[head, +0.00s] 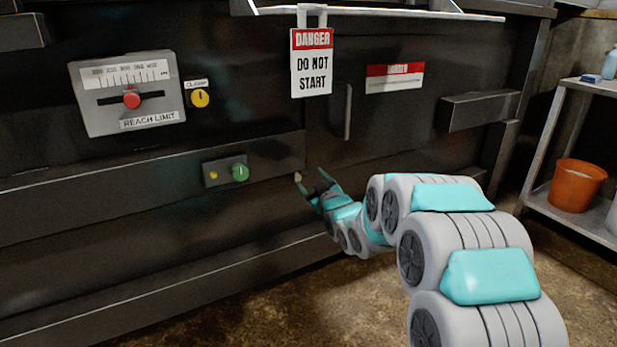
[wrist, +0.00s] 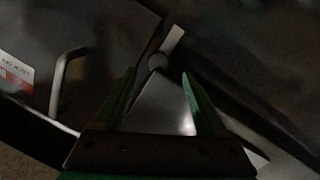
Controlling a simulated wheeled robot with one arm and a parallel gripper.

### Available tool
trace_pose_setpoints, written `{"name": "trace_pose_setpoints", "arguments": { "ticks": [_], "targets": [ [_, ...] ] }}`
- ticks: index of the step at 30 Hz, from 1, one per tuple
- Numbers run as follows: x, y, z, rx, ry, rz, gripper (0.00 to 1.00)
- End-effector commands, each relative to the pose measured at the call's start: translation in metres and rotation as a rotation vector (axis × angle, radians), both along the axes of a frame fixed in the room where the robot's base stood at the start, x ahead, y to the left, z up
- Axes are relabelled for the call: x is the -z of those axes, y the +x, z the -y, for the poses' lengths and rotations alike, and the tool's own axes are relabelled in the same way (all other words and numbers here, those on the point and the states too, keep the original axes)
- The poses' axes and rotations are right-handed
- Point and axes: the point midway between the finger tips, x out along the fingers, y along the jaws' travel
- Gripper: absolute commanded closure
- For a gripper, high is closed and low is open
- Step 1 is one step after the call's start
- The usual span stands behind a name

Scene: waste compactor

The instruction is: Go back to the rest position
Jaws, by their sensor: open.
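My gripper (head: 311,178) is open, with its fingers apart, in front of the dark compactor front (head: 100,230), right of the green button (head: 240,172) and below the hanging danger tag (head: 312,75). In the wrist view my gripper (wrist: 158,76) shows two green fingers with a gap between them. Nothing is clearly held. A small round part (wrist: 158,62) with a pale strip shows beyond the fingertips; I cannot tell what it is. My arm reaches in from the lower right of the head view.
A reach limit panel (head: 80,110) with a red slider knob (head: 131,100) and a yellow clamp knob (head: 200,98) are at left. A vertical handle (head: 348,112) and a red-white sign (head: 395,78) are above my arm. A shelf (head: 560,205) with an orange bucket (head: 577,186) stands right.

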Motion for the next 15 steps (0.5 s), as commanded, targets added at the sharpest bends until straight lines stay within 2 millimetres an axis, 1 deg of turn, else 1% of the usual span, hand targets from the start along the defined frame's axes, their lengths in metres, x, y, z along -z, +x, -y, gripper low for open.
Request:
{"name": "trace_pose_setpoints", "arguments": {
  "ticks": [10, 13, 15],
  "targets": [
    [-0.002, -0.002, 0.003, 0.004, -0.002, -0.006, 0.26],
    [-0.005, -0.007, 0.013, 0.026, -0.012, -0.045, 0.26],
    [-0.005, -0.014, 0.027, 0.057, -0.026, -0.108, 0.26]
  ]
}}
